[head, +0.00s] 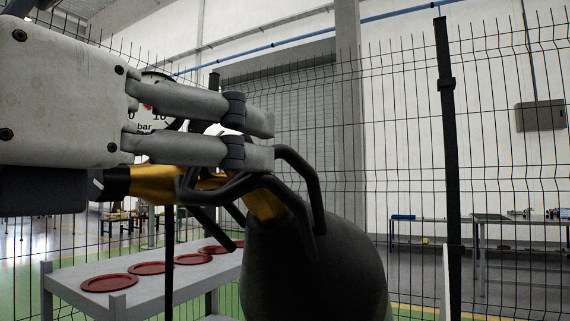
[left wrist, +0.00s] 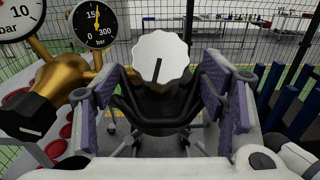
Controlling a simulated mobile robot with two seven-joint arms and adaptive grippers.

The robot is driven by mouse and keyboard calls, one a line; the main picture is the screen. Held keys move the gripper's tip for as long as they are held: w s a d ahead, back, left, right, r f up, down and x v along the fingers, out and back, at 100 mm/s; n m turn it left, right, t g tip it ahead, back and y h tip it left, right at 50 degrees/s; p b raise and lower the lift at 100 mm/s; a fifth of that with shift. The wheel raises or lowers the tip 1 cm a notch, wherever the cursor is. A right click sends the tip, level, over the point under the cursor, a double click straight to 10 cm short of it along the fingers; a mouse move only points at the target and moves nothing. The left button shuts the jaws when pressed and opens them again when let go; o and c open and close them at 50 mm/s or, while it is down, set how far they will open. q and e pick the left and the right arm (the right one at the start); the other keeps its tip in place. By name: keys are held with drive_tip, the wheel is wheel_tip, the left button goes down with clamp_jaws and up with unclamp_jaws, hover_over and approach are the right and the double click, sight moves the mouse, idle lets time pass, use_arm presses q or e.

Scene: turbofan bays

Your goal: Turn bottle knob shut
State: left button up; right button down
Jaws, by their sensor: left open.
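The bottle knob (left wrist: 172,45) is a white scalloped disc with a short, nearly upright black line on its face. In the left wrist view it stands between and just beyond the fingers of my left gripper (left wrist: 161,98), which is open, with a gap on both sides. In the head view the fingers of my left gripper (head: 268,140) reach right above the dark bottle (head: 320,275) and its black guard bars (head: 310,190). Brass valve fittings (head: 155,183) run below the fingers. I cannot clearly make out the knob in the head view. My right gripper is not in view.
Pressure gauges (left wrist: 95,24) and brass fittings stand close on the left. A grey table (head: 75,283) with several dark red discs stands behind the bottle at left. A wire fence (head: 400,130) with dark posts runs behind. Benches stand beyond it.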

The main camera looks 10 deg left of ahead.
use_arm(q)
drive_tip(key=x, duration=0.2)
drive_tip(key=shift+w+d, duration=0.1)
drive_tip(key=shift+w, duration=0.2)
drive_tip(key=shift+w+d+r, duration=0.1)
drive_tip(key=shift+w+r, duration=0.05)
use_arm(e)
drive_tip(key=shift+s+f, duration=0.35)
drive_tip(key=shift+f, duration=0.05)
use_arm(q)
drive_tip(key=shift+c, duration=0.5)
